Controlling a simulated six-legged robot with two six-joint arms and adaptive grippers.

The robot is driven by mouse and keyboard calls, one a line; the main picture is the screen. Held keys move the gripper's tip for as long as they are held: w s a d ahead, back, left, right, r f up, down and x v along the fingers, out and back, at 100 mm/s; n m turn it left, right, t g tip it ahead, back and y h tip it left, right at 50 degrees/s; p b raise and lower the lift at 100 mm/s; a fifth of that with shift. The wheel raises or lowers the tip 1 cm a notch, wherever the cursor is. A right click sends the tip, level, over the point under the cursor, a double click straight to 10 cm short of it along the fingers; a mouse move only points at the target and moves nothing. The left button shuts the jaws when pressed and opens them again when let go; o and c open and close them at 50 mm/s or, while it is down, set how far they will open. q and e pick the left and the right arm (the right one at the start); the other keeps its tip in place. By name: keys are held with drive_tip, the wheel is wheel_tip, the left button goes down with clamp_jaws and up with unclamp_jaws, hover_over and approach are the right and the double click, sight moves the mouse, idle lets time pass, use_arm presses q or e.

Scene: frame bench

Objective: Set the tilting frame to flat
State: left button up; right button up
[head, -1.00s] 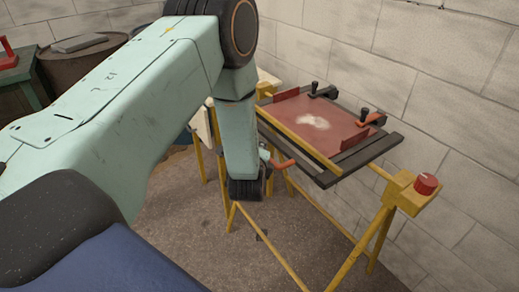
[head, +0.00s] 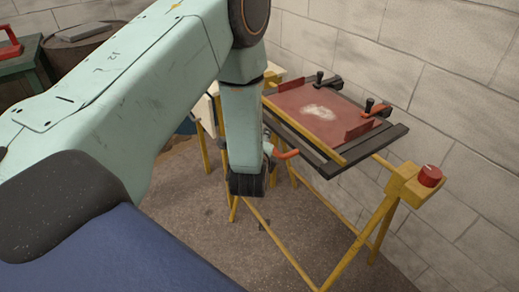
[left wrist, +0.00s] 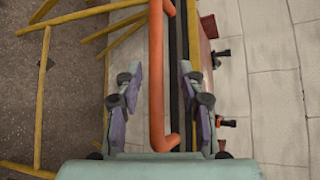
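The tilting frame (head: 398,133) is a dark border around a dusty red panel (head: 300,108), carried on a yellow stand (head: 357,243) by the wall. I cannot tell its exact tilt from here. An orange handle (head: 288,154) sticks out from its near left side. In the left wrist view the handle (left wrist: 157,80) runs between the two fingers of my left gripper (left wrist: 161,92). The fingers are apart, with a gap on each side of the handle. In the head view my left forearm and wrist hide most of that gripper. My right gripper is not in view.
A red knob (head: 430,175) sits on the stand's right end. Black clamps (head: 325,85) stand along the frame's far side. A block wall (head: 450,70) is close behind. A dark barrel (head: 85,55) and a green table (head: 20,70) are at the left. Floor (head: 190,215) shows below.

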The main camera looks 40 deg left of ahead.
use_arm(q)
drive_tip(key=v, duration=0.9)
drive_tip(key=s+d+f+n+g+h, duration=0.45)
drive_tip(key=s+f+n, duration=0.45)
drive_tip(key=f+n, duration=0.25)
drive_tip(key=s+d+f+n+g+h+b, duration=0.1)
drive_tip(key=s+f+n+g, duration=0.2)
drive_tip(key=s, duration=0.7)
drive_tip(key=s+d+f+n+g+h+b, duration=0.1)
drive_tip(key=s+f+g, duration=0.4)
drive_tip(key=s, duration=0.5)
drive_tip(key=shift+d+f+n, duration=0.8)
drive_tip(key=shift+f+n, duration=0.15)
drive_tip(key=shift+n, duration=0.1)
